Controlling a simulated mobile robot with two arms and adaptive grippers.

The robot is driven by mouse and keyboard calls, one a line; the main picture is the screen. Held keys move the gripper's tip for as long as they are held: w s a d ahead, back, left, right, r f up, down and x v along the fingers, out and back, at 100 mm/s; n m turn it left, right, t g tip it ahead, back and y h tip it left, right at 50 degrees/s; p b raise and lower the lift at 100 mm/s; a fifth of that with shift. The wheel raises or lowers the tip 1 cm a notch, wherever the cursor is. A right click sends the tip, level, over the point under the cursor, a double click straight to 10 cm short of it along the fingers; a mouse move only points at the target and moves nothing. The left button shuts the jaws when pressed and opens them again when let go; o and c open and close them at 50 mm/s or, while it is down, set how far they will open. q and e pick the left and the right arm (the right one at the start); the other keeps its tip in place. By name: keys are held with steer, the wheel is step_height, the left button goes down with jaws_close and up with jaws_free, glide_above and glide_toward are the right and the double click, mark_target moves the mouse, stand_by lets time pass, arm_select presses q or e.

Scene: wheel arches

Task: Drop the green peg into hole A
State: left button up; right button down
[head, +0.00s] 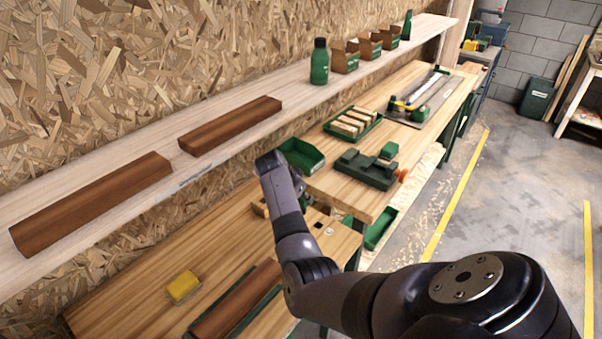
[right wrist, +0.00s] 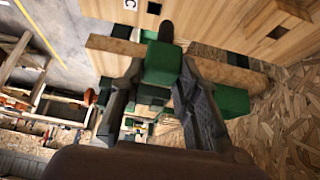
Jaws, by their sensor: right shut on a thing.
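The green peg (right wrist: 163,63) is between the fingers of my right gripper (right wrist: 161,66) in the right wrist view. The gripper is shut on it, and the peg is above the wooden bench. In the head view a dark hole (head: 319,225) shows on the bench, right of my right arm. I cannot tell which hole is A. My right wrist hides the peg and fingertips in the head view. My left gripper is not in view.
A green bin (head: 301,155), a dark green fixture (head: 365,170) and a tray of wooden blocks (head: 353,124) stand on the farther bench. A yellow block (head: 183,287) lies on the near bench. The shelf (head: 225,168) holds brown bars and a green bottle (head: 319,63).

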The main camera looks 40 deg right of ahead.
mark_target(302, 198)
steer(key=shift+r, duration=0.5)
steer(key=shift+r+p, duration=1)
steer(key=shift+p, duration=0.1)
steer(key=shift+r, duration=1.05)
